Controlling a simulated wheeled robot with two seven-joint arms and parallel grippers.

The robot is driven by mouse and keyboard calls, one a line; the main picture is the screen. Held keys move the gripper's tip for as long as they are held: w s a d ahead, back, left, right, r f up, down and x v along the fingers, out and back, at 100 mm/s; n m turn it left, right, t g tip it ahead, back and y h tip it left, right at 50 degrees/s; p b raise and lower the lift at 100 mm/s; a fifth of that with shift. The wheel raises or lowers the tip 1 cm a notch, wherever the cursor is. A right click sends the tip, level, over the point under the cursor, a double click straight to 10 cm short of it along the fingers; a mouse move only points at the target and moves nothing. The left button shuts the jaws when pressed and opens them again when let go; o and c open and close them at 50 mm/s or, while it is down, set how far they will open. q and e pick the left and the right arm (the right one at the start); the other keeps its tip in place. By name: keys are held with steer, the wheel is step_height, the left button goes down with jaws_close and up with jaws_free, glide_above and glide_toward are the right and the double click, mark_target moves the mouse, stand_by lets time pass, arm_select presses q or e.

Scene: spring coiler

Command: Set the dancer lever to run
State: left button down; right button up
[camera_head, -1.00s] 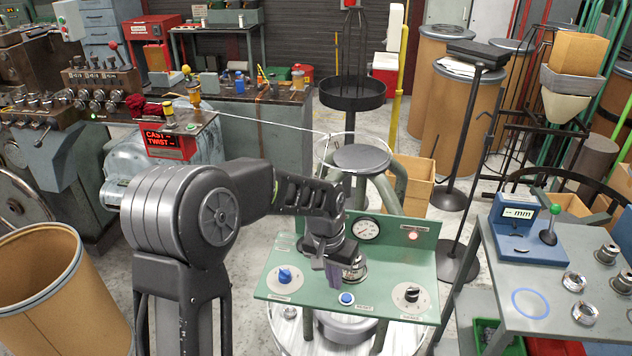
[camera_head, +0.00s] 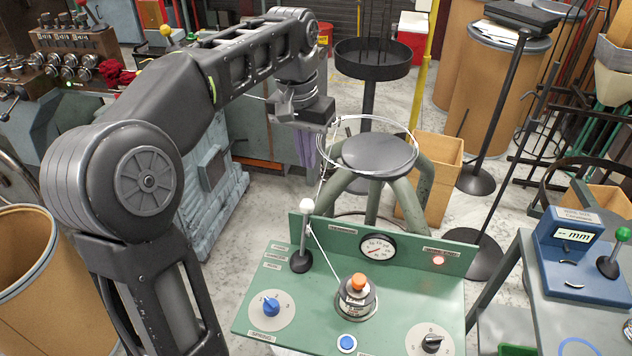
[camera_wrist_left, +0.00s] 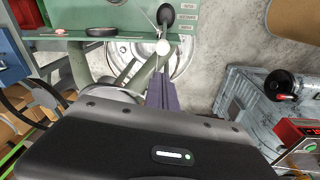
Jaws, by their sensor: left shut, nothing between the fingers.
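The dancer lever (camera_head: 303,238) is a dark post with a white ball knob, at the back left of the green panel (camera_head: 310,315). It stands roughly upright, beside several small labels too small to read. My left gripper (camera_head: 307,152) is shut and empty, its purple fingers pointing down, above and beyond the lever and apart from it. In the left wrist view the shut fingers (camera_wrist_left: 163,92) show just below the white knob (camera_wrist_left: 162,47), with the lever's dark base (camera_wrist_left: 165,15) beyond. My right gripper is not in view.
The panel carries a blue knob (camera_head: 271,306), a gauge (camera_head: 378,247), an orange-topped fitting (camera_head: 357,296) and a black dial (camera_head: 432,343). A thin wire runs from the lever to that fitting. A round stool-like stand (camera_head: 380,155) with wire loops is behind.

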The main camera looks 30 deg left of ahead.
arm_select(q)
steer(key=shift+s, duration=0.15)
steer(key=b, duration=0.2)
glide_above(305, 226)
steer(key=w+a, duration=0.2)
steer(key=w, duration=0.3)
steer(key=f, duration=1)
steer(key=shift+d, duration=0.2)
